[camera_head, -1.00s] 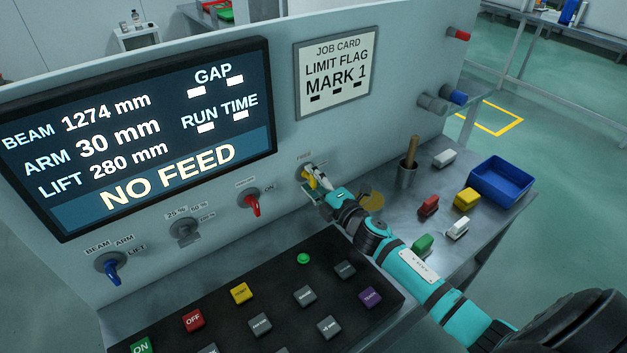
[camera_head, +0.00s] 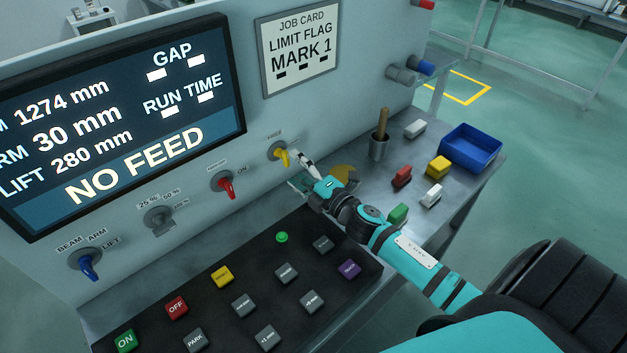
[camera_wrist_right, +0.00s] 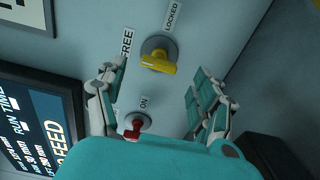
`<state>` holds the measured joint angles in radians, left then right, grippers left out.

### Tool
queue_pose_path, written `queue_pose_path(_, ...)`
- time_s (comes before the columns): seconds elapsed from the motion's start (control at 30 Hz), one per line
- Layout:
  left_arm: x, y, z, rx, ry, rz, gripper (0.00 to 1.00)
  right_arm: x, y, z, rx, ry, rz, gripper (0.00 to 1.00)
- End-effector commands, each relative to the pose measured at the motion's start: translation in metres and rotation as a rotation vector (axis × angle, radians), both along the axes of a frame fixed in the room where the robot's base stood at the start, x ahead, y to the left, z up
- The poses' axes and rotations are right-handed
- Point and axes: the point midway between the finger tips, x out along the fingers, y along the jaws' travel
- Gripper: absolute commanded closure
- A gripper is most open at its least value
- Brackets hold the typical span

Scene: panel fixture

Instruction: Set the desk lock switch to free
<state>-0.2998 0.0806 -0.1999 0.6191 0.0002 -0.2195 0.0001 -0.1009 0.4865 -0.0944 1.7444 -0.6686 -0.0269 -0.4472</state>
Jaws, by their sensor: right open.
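The lock switch (camera_head: 281,155) is a yellow lever on a round grey base on the panel, below a FREE label. In the right wrist view the yellow lever (camera_wrist_right: 160,62) stands between the fingers' lines, with the FREE label (camera_wrist_right: 127,42) and LOCKED label (camera_wrist_right: 172,15) beside it. In the head view the lever's handle points downward; I cannot tell which label it marks. My right gripper (camera_head: 303,174) is open and empty, just right of and below the switch, apart from it. My left gripper is not in view.
A red switch (camera_head: 225,184) sits left of the lock switch. The button console (camera_head: 240,290) lies below. On the side table (camera_head: 418,150) stand a cup with a wooden handle (camera_head: 379,146), several coloured blocks and a blue bin (camera_head: 470,148).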

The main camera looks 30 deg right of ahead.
Motion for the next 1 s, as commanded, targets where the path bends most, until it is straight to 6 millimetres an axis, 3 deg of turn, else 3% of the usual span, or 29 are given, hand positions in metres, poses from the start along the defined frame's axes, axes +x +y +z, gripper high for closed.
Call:
queue_pose_path(0.2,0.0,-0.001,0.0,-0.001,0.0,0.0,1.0,-0.046,-0.006,-0.001,0.001,0.002,0.0,0.31)
queue_pose_path(0.4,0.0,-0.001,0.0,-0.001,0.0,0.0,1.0,-0.066,-0.009,0.0,0.001,0.001,0.0,0.31)
queue_pose_path(1.0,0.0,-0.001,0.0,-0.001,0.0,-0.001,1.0,-0.069,-0.01,0.001,0.0,0.0,0.0,0.31)
